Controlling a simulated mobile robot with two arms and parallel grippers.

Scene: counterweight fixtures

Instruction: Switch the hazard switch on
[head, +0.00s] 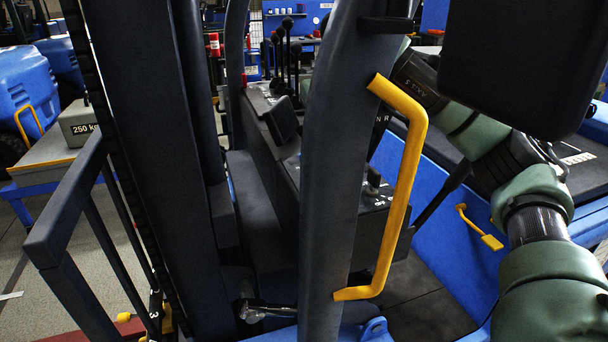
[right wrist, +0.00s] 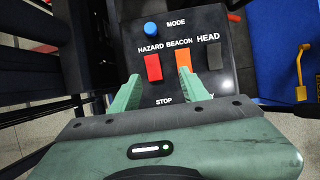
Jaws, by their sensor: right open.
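In the right wrist view, the hazard switch (right wrist: 153,67) is a red rocker under the label HAZARD on a black control panel (right wrist: 198,24). An orange beacon switch (right wrist: 183,61) is just right of it, then a dark switch (right wrist: 215,55) under HEAD. I cannot tell the hazard switch's on or off position. My right gripper (right wrist: 174,75) is open and empty, its green fingers over the panel on either side of the red and orange switches. Contact cannot be judged. In the head view, my right arm reaches behind the dark pillar, which hides the gripper and switch.
A blue mode knob (right wrist: 152,28) tops the panel. In the head view, the dark pillar (head: 330,170) with a yellow grab handle (head: 407,190) stands close before the cab. Levers (head: 282,50) rise behind it. A 250 kg weight (head: 79,122) sits at left.

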